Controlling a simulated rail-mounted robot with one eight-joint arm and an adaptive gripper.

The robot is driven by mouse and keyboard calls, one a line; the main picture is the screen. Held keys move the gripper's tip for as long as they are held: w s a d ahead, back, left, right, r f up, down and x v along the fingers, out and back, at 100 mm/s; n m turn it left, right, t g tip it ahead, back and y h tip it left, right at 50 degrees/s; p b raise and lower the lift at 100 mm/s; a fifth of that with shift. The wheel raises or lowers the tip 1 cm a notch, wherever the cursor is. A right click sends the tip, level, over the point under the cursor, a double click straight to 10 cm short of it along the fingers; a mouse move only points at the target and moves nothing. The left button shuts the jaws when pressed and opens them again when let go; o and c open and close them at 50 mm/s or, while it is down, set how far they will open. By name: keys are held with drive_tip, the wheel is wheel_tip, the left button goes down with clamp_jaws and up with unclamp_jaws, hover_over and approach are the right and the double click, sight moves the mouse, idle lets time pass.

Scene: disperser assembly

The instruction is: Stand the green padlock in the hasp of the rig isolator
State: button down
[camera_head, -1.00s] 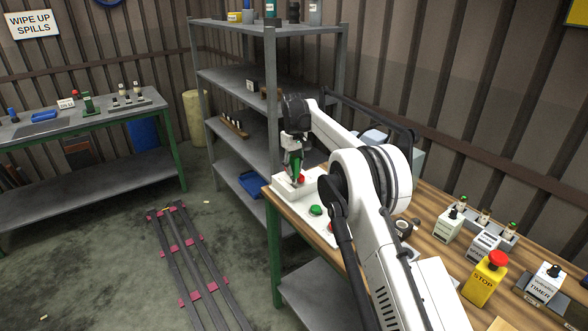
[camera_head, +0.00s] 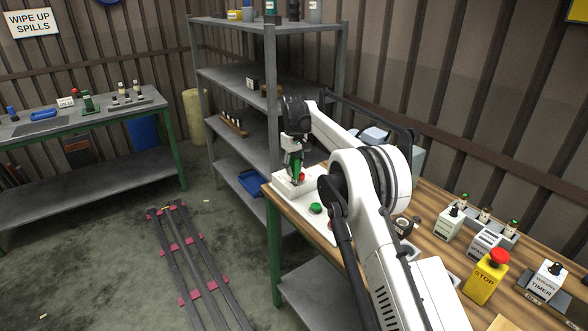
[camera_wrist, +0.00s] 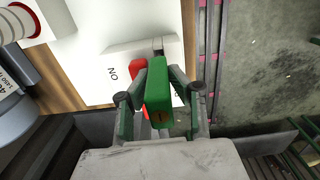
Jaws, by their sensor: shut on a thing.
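The green padlock (camera_wrist: 158,85) is between the two fingers of my gripper (camera_wrist: 160,98) in the wrist view, and the fingers are shut on it. In the head view the padlock (camera_head: 297,170) shows as a green patch below my gripper (camera_head: 295,160), low over the far end of the white panel. The isolator (camera_wrist: 140,52) is a white block marked ON with a red handle (camera_wrist: 138,80) beside the padlock. The hasp is hidden or too small to make out. I cannot tell whether the padlock touches the isolator.
A green button (camera_head: 315,208) sits on the white panel (camera_head: 322,222). A yellow STOP box (camera_head: 485,280), a timer box (camera_head: 545,284) and other units stand on the wooden bench. A grey shelf rack (camera_head: 271,100) stands behind the arm. Floor rails (camera_head: 190,260) lie at the left.

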drive_tip(key=shift+f, duration=0.5)
drive_tip(key=shift+r, duration=0.2)
drive_tip(key=shift+r, duration=0.7)
drive_tip(key=shift+f+b, duration=0.6)
drive_tip(key=shift+f, duration=0.2)
idle(1.7)
drive_tip(key=c, duration=1.5)
unclamp_jaws()
wheel_tip(320, 180, up, 12)
